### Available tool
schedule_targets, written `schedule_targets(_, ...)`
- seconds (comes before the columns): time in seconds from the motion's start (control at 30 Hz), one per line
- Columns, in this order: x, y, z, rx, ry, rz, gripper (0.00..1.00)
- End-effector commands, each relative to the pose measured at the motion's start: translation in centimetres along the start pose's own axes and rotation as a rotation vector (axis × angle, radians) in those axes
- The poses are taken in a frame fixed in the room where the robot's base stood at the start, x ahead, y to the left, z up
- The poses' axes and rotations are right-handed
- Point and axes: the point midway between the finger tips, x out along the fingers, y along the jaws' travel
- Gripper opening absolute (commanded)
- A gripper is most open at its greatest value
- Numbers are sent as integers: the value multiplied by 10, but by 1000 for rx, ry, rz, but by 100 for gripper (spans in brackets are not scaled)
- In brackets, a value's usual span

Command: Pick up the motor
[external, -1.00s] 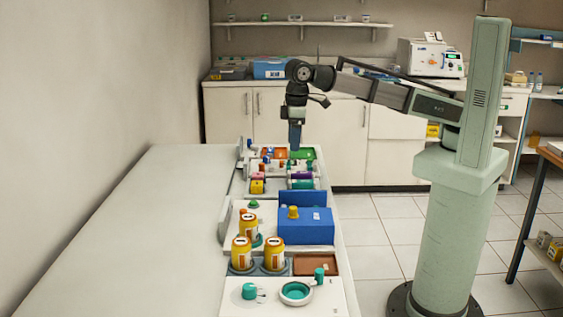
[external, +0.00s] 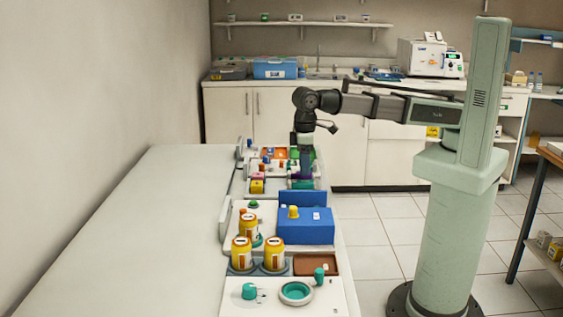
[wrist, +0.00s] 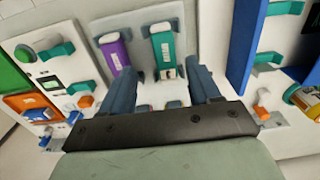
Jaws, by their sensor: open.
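No thing in view is clearly marked as the motor, and I cannot tell which one it is. A teal piece with a pale label (wrist: 163,52) lies in a grey holder, ahead of and between my fingers in the wrist view. A purple piece with a pale label (wrist: 116,52) lies just left of it in the holder. My gripper (wrist: 160,78) is open, with nothing seen between its fingers. In the external view, my gripper (external: 306,172) points down over the far part of the row of trays. It partly hides the pieces under it.
A blue box (external: 306,226) with an upright blue panel (external: 303,198) stands nearer the camera. Several yellow-orange cans (external: 242,254) stand to its left. Orange and green trays lie at the far end. The pale table left of the trays (external: 160,230) is clear.

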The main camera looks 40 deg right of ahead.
Motion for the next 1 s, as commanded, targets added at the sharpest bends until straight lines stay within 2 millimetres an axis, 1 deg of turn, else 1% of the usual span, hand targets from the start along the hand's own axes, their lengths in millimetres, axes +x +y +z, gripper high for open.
schedule_targets(0.17, 10, -2, -2, 0, 0, 0, 62)
schedule_targets(0.4, 39, -6, -4, -1, -1, 0, 62)
schedule_targets(0.5, 48, -6, -3, -1, -1, 0, 62)
schedule_targets(0.77, 51, -6, -4, -2, 1, 0, 62)
schedule_targets(1.0, 51, -6, -4, -2, 1, 0, 40)
